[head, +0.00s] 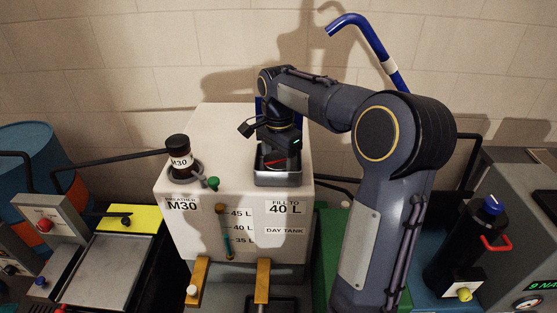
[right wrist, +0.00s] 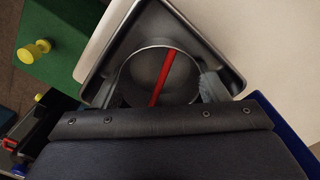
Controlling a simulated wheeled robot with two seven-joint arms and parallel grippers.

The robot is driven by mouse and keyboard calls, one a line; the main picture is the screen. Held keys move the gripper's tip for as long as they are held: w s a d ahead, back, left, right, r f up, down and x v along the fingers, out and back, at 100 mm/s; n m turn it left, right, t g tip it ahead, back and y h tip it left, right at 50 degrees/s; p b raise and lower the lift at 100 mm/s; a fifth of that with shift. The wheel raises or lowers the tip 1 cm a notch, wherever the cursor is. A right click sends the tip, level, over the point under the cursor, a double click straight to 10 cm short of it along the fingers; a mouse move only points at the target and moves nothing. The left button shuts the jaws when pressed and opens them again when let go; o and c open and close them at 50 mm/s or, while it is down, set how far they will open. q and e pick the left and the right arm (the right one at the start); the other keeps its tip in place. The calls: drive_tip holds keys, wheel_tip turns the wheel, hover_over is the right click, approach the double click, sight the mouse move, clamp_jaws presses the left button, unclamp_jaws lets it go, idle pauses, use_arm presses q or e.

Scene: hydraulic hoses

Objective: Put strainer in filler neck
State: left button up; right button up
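The white day tank (head: 190,225) stands in the middle, labelled "FILL TO 40 L". On its top right sits a square metal filler tray (head: 282,180), which also shows in the right wrist view (right wrist: 205,42). Inside the tray is a round metal rim (right wrist: 190,62) with a red bar (right wrist: 166,75) across it. It looks like the strainer at the filler neck; how deep it sits is unclear. My right gripper (right wrist: 163,88) is down over the tray. Its fingers are wide apart on either side of the rim, with the red bar between them, untouched. My left gripper is out of view.
A dark M30 breather bottle (head: 179,155) and a green knob (head: 213,184) stand on the tank's top left. A blue bent pipe (head: 368,42) rises behind my right arm.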

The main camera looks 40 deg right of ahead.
drive_tip(key=shift+o, duration=0.5)
drive_tip(key=shift+r, duration=0.1)
wheel_tip(320, 180, up, 12)
drive_tip(key=s+a+f+n+t+y, duration=0.2)
drive_tip(key=s+a+f+n, duration=0.5)
drive_tip(key=s, duration=0.4)
drive_tip(key=s+a+f+n+t+y, duration=0.1)
drive_tip(key=s+a+f+n+t, duration=0.2)
drive_tip(key=s+a+f+n, duration=0.4)
drive_tip(key=s+a+n, duration=0.1)
drive_tip(key=s+a, duration=0.2)
drive_tip(key=shift+s+a+f+t+y+p, duration=0.2)
drive_tip(key=shift+s+f+t+y+p, duration=0.1)
drive_tip(key=shift+s+f+y, duration=0.1)
